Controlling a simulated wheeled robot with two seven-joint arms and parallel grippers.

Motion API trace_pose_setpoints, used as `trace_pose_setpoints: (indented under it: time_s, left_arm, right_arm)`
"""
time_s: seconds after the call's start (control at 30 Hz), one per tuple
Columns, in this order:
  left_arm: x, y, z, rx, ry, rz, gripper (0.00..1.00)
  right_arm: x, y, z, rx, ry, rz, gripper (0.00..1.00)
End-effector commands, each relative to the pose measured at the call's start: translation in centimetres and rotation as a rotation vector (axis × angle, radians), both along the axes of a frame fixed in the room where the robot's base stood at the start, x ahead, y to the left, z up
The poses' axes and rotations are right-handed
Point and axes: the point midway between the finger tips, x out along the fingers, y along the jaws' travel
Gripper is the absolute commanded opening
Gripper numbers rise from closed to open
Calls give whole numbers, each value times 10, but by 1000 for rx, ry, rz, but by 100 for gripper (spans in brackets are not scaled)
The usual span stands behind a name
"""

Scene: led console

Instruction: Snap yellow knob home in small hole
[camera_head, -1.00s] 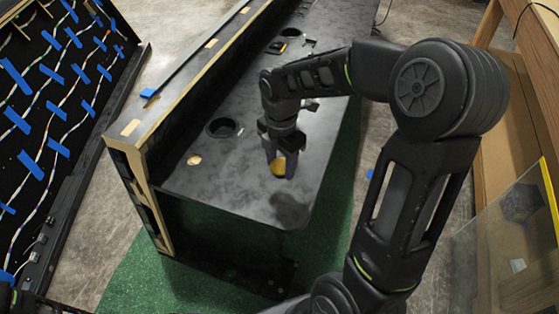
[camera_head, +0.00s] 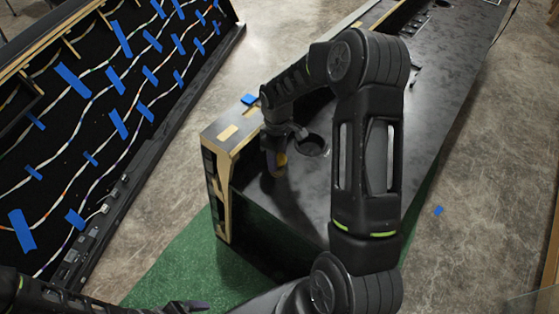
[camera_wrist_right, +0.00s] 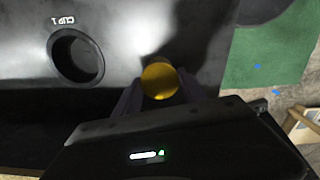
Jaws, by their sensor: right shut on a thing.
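The yellow knob (camera_head: 282,159) is a small round yellow piece between the fingers of my right gripper (camera_head: 275,162). In the right wrist view the knob (camera_wrist_right: 159,81) shows its round yellow face, with a dark finger on either side. My right gripper is shut on it, over the black console top (camera_head: 297,198), left of a large round hole (camera_head: 312,145). The small hole is not visible; the gripper may cover it. I cannot tell whether the knob touches the panel. My left gripper (camera_head: 187,306) shows only partly at the bottom edge.
The large hole (camera_wrist_right: 76,56) has white lettering beside it in the wrist view. A wood-edged console end (camera_head: 228,135) stands close left of the right gripper. A black panel with wires and blue tape (camera_head: 110,90) leans at left. Green mat (camera_head: 185,262) lies below.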

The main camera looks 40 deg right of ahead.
Motion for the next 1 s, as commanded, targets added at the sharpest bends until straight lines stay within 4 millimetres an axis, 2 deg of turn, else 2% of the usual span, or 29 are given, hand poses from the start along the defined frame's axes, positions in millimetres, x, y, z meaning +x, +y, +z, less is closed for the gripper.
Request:
trace_pose_setpoints:
  time_s: [0.23,0.67,1.0]
  left_arm:
    - [0,0,0,0,-1,1,90]
    - [1,0,-1,-1,-1,0,90]
    - [2,-1,-12,-3,-6,0,90]
  right_arm:
    - [4,0,1,0,-1,-131,8]
    - [5,0,0,0,-4,-143,8]
    - [1,-4,-22,0,-1,-142,8]
